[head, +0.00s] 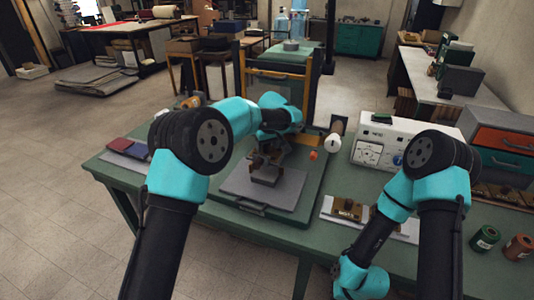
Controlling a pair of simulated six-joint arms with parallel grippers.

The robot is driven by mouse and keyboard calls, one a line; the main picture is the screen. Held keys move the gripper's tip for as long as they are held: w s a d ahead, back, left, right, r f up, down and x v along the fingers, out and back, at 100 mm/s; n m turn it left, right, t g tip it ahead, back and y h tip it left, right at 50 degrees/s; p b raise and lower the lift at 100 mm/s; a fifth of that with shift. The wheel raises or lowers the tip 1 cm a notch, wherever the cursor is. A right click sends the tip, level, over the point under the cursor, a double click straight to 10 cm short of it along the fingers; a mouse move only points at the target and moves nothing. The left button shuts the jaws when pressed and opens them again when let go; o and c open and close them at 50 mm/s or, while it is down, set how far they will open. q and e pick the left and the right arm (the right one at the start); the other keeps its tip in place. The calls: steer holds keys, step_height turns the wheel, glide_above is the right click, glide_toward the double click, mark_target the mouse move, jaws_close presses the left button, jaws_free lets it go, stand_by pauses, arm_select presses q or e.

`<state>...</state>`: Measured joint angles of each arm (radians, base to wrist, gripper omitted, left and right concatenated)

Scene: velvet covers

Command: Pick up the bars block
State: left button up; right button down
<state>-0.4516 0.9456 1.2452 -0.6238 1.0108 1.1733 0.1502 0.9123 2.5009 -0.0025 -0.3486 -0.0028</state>
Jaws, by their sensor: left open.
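My left gripper (264,163) is open over the grey plate (262,192) in the middle of the green bench. A small dark block-like shape (265,180) shows right under its fingers; whether they touch it I cannot tell. Brass-coloured blocks (347,210) stand on a pale tray (328,211) right of the plate, partly behind my right arm. Their faces are too small to read, so I cannot tell which block is the bars block. My right arm bends down over the bench's front edge, and its gripper fingers do not show.
A white machine (385,134) stands behind the tray. Red and blue swatches (129,147) lie at the left. A drawer cabinet (503,142) and two spools (485,238) (518,247) are at the right. An orange-red piece (314,155) lies behind the plate.

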arm_select(q)
steer(key=shift+c, duration=0.2)
jaws_close()
stand_by(0.4)
